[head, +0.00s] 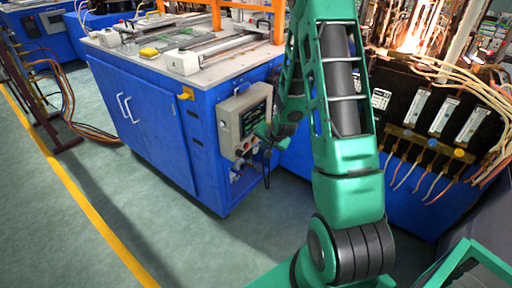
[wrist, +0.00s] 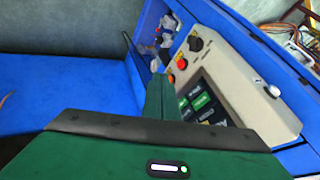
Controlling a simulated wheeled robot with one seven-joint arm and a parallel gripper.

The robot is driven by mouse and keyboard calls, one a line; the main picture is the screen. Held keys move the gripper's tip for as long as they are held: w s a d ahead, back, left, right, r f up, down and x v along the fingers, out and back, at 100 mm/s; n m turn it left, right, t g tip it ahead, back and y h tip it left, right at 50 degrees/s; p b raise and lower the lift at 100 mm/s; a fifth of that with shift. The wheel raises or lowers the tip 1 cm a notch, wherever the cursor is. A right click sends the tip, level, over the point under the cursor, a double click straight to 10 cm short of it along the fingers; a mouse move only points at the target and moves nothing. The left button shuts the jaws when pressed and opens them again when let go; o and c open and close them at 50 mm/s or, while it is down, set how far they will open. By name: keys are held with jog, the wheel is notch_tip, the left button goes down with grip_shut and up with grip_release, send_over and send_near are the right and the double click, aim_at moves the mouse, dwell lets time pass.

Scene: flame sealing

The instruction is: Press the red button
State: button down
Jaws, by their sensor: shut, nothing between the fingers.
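The grey control box (head: 244,122) with a dark screen is mounted on the end of the blue cabinet (head: 150,120). In the wrist view, the box face (wrist: 235,70) carries a red button (wrist: 182,64), an orange-red button (wrist: 171,78) beside it and a black knob (wrist: 196,44). My gripper (wrist: 160,80) is shut and empty, its green fingers pointing towards the box's button edge. The fingertips appear close to the orange-red button; I cannot tell whether they touch it. In the head view, my gripper (head: 264,132) is at the box's right side, partly hidden by my arm.
More coloured fittings (wrist: 164,35) sit on the cabinet beyond the box. A dark bench with cables and white switch units (head: 440,115) stands at right.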

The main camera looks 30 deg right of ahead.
aim_at(247, 146)
jog(key=w+f, duration=0.7)
jog(key=w, duration=0.2)
jog(key=shift+a+f, duration=0.15)
jog(key=shift+a, duration=0.1)
jog(key=shift+w, duration=0.1)
